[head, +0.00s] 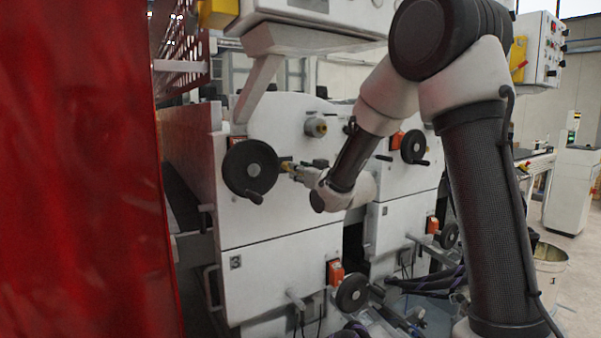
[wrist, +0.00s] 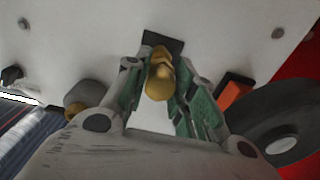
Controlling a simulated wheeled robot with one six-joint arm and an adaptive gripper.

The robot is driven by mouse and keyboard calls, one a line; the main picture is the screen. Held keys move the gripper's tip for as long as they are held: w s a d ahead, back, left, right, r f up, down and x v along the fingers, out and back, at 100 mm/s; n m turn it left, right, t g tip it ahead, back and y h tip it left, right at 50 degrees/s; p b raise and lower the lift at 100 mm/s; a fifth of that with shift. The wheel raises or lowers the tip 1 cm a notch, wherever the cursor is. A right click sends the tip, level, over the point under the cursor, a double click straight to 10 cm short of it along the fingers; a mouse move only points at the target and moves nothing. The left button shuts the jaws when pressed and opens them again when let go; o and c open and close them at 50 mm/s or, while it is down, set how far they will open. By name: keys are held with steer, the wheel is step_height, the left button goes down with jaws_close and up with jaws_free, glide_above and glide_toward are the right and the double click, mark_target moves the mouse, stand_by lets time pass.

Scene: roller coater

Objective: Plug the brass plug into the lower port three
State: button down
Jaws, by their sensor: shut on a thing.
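The brass plug (wrist: 159,76) is held between the two fingers of my gripper (wrist: 160,85) in the wrist view. My gripper is shut on it. Just beyond the plug, a dark rectangular plate (wrist: 162,42) sits on the white machine panel; the plug partly covers it, and I cannot tell whether they touch. In the head view my gripper (head: 297,169) is close to the white panel, right of a black handwheel, with a small brass bit (head: 286,164) at its tip. No port can be told by number.
A black handwheel (head: 250,168) stands out close left of my gripper. More handwheels (head: 352,293) stand on the lower panels. A red curtain (head: 80,170) fills the left. Hoses and cables lie low at the right.

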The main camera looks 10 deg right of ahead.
steer(key=shift+x, duration=1.3)
steer(key=c, duration=1.1)
jaws_free()
steer(key=v, duration=1.2)
